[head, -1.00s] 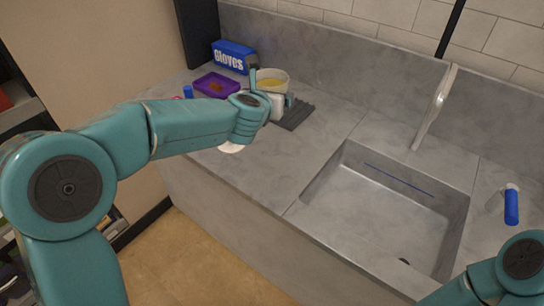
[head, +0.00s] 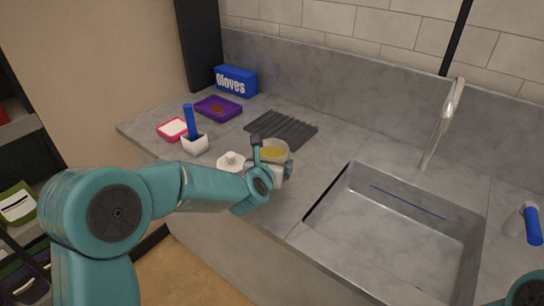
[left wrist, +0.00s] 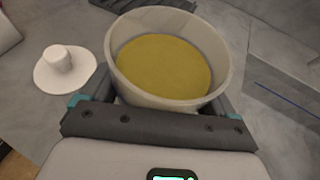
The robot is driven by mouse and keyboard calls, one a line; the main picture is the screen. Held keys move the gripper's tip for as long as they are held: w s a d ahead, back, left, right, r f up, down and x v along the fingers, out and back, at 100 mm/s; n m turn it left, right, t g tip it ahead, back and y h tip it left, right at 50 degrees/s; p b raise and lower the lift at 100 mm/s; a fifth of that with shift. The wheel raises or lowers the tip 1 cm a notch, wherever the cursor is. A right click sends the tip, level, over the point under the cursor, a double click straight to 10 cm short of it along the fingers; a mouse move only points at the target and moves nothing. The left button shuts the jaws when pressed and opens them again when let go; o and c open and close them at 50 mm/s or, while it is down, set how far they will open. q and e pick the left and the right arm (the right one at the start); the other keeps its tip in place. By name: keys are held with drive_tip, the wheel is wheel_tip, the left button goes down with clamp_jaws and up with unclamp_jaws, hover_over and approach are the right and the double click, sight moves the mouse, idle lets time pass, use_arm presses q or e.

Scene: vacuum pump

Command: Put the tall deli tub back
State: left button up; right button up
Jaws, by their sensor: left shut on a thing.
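The deli tub (head: 273,151) is a pale, translucent round tub with yellow contents. In the left wrist view the tub (left wrist: 222,62) fills the upper middle, upright, with its open top facing the camera. My left gripper (head: 266,163) is shut on the tub, with a finger at each side of it. The tub is over the counter (head: 310,170), left of the sink; I cannot tell whether its base touches the counter. Its lower part is hidden by my gripper. Only a link of my right arm shows at the bottom right; its gripper is out of view.
A white lid-like piece with a knob (head: 231,161) lies just left of the tub. A dark ribbed mat (head: 281,130) is bare behind it. A purple tray (head: 218,108), pink-rimmed tray (head: 172,129), white holder (head: 195,144) and glove box (head: 236,81) stand further left. The sink (head: 385,225) is right.

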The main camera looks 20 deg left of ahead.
use_arm(q)
drive_tip(key=shift+f+b, duration=0.35)
drive_tip(key=shift+f, duration=1.8)
drive_tip(key=shift+f+b, duration=0.2)
drive_tip(key=shift+b, duration=0.1)
drive_tip(key=o, duration=0.8)
drive_tip(key=shift+r, duration=0.1)
drive_tip(key=shift+r+p, duration=0.2)
drive_tip(key=shift+p, duration=0.15)
drive_tip(key=shift+s, duration=0.3)
drive_tip(key=v, duration=1.1)
drive_tip(key=shift+s+d+r+b, duration=0.1)
drive_tip(key=shift+r+b, duration=0.05)
drive_tip(key=shift+b, duration=0.25)
